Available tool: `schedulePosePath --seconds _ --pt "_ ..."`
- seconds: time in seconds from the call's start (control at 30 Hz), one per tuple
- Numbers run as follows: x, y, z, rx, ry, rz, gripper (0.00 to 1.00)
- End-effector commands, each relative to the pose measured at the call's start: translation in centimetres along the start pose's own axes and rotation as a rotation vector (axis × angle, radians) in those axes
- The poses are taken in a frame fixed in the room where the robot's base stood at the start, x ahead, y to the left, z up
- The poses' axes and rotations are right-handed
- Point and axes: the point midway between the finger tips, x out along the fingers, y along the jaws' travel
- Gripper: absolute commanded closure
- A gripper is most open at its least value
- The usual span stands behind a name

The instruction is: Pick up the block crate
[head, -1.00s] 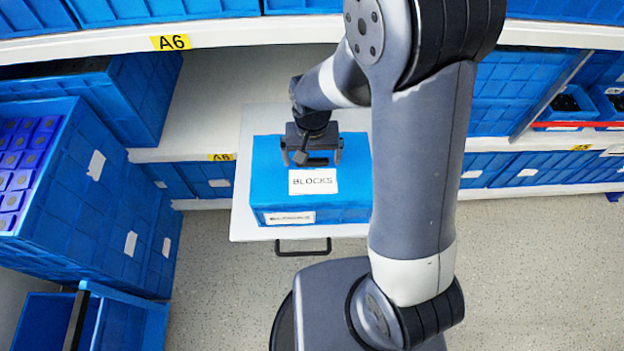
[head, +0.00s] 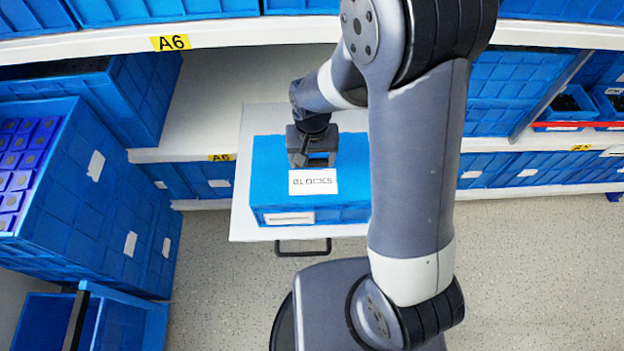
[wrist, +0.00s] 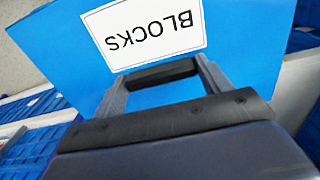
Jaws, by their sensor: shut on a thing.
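The block crate (head: 270,185) is a blue box with a white "BLOCKS" label on its top. It sits on a white pull-out shelf (head: 243,222) in the head view. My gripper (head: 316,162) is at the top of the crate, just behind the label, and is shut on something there. In the wrist view the crate's blue top (wrist: 75,60) and upside-down label fill the upper part. There my gripper's fingers (wrist: 160,80) reach to a dark bar against the blue top. What exactly lies between the fingertips is hard to make out.
A stack of blue crates (head: 85,200) stands at the left, with an open blue bin (head: 120,325) below. Shelves marked A6 (head: 170,42) hold more blue crates behind. A black handle (head: 303,250) juts from the shelf's front. The speckled floor at right is clear.

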Motion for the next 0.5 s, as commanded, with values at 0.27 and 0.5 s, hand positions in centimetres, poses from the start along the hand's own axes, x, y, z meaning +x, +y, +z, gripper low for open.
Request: schedulePosePath --seconds 0.27,0.5 --pt "-0.02 0.00 0.01 0.000 0.000 0.000 0.79" --pt "-0.02 0.00 0.01 0.000 0.000 0.000 0.98"
